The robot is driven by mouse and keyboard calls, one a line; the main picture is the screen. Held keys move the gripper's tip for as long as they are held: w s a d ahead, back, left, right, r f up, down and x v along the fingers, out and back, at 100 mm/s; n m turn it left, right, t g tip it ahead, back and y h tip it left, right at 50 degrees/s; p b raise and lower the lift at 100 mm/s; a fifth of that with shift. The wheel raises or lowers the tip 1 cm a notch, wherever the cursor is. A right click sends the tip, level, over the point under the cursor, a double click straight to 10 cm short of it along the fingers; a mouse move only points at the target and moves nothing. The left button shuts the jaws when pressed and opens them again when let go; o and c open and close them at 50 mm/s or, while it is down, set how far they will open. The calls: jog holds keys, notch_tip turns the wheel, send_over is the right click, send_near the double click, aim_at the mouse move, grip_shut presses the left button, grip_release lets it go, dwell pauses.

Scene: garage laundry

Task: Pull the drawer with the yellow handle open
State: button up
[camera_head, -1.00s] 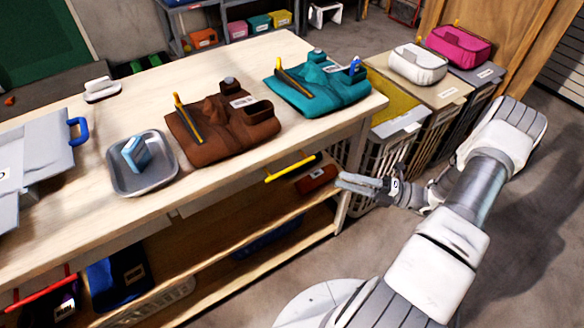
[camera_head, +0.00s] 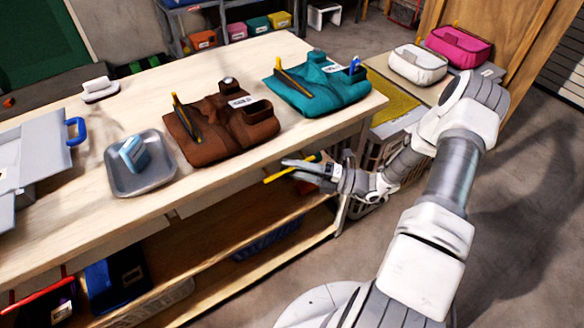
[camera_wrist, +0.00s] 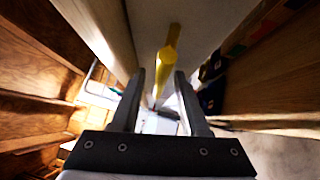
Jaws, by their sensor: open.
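The yellow handle (camera_head: 275,178) is a slim bar on a pale drawer front (camera_head: 232,187) under the workbench top, and the drawer looks shut. My gripper (camera_head: 287,168) is at the handle, its fingers covering part of the bar in the head view. In the wrist view the handle (camera_wrist: 168,60) runs lengthwise in the gap between the two dark fingertips of my gripper (camera_wrist: 160,76). The jaws are open, with a gap seen on each side of the bar. Whether a finger touches it I cannot tell.
The workbench top (camera_head: 215,180) overhangs just above my gripper. It bears a grey tray (camera_head: 150,185) with a blue item, a brown garment (camera_head: 215,140) and a teal garment (camera_head: 325,90). An open lower shelf (camera_head: 215,255) lies below.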

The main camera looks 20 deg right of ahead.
grip_shut()
dwell(1.4)
